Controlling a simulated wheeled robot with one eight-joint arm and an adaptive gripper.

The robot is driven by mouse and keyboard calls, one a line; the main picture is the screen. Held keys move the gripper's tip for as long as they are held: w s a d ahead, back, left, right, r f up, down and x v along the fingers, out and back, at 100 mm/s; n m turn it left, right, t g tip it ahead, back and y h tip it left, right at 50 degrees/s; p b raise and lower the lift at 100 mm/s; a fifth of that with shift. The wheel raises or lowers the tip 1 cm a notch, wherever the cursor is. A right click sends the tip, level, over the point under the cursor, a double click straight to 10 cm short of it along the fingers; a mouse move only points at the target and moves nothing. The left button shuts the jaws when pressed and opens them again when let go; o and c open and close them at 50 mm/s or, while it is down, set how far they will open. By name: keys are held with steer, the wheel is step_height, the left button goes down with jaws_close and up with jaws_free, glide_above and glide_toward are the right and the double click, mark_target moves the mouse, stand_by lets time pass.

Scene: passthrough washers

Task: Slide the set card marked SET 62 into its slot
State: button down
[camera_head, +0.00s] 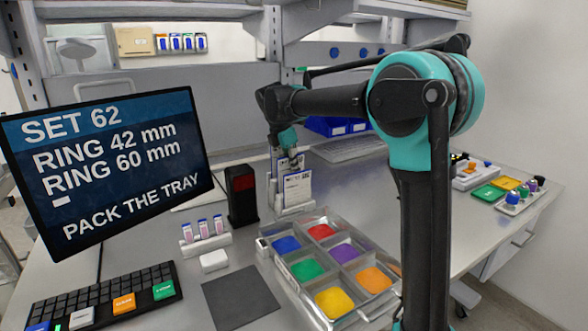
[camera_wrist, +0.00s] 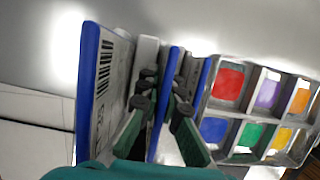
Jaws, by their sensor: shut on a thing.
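My gripper (camera_head: 290,158) points down at a rack (camera_head: 293,209) of upright, blue-edged cards behind the tray. In the wrist view its two green fingers (camera_wrist: 162,104) are shut on a thin blue-edged card (camera_wrist: 166,95). Another card (camera_wrist: 103,85) with a barcode stands to its left, and a further blue edge (camera_wrist: 205,78) shows to its right. In the head view a white card (camera_head: 298,187) faces the camera below the fingers. Its print is too small to read, so I cannot tell which card is SET 62. The held card's lower end is hidden.
The metal tray (camera_head: 292,262) holds coloured pads in several compartments, with a small white piece (camera_head: 262,247) at its left corner. A dark box (camera_head: 242,195) stands left of the rack. The screen (camera_head: 110,165) reads SET 62. A dark mat (camera_head: 240,298) lies in front.

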steer(key=c, duration=1.1)
jaws_free()
steer(key=shift+o, duration=0.2)
steer(key=shift+r, duration=4.5)
steer(key=shift+s+d, duration=0.1)
